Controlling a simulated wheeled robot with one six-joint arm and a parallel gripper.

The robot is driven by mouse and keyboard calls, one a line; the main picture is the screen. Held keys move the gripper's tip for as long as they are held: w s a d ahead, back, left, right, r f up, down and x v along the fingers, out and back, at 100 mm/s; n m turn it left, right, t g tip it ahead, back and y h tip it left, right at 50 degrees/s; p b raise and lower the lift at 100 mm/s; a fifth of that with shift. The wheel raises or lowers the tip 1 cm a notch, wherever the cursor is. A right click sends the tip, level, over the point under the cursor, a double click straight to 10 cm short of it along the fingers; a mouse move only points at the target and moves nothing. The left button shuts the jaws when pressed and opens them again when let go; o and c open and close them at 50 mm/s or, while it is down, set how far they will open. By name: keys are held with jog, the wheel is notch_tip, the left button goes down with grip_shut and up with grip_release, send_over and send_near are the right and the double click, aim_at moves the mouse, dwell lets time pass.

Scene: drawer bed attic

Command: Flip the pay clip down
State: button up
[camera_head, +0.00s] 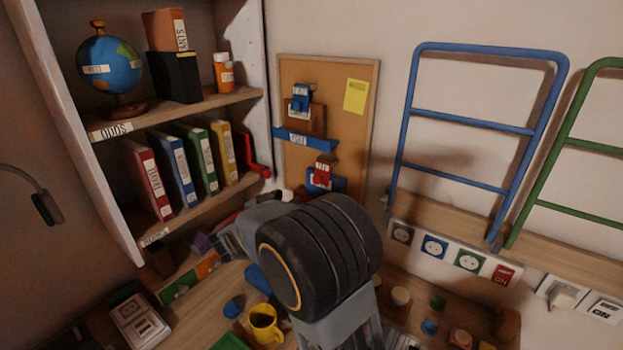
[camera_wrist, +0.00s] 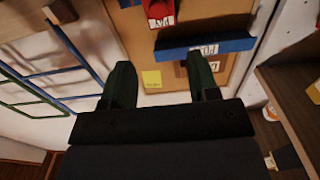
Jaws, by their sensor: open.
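A corkboard (camera_head: 340,160) hangs on the wall beside the shelf. A blue clip (camera_head: 300,98) with a white label sits high on it, against a brown block. Below is a blue bar (camera_head: 306,140) with a label. Lower still is a red clip (camera_head: 322,174) with a white label. I cannot read which label says pay. The wrist view shows the board upside down, with the red clip (camera_wrist: 159,12) at the top and the blue bar (camera_wrist: 205,47) under it. My gripper (camera_wrist: 160,82) is open and empty, its fingers apart before the board. My wrist hides the fingertips in the head view.
A yellow note (camera_head: 356,96) is on the board. Shelves (camera_head: 200,102) with books and a globe stand at left. Blue (camera_head: 462,122) and green (camera_head: 560,150) rails are at right. A yellow mug (camera_head: 264,325) and small items crowd the desk below my arm.

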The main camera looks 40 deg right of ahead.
aim_at(316, 182)
jog(key=p+x, duration=0.1)
jog(key=x, duration=1.2)
jog(key=shift+d+p, duration=0.15)
jog(key=shift+p, duration=0.15)
jog(key=c, duration=0.9)
jog(key=f+h+b, duration=0.1)
jog(key=b, duration=0.2)
jog(key=shift+d+f, duration=0.15)
jog(key=h+b, duration=0.1)
jog(key=b, duration=0.1)
jog(key=shift+w+d+t+b, duration=0.1)
jog(key=shift+d+t+b, duration=0.1)
jog(key=shift+t+b, duration=0.2)
jog(key=shift+r, duration=0.25)
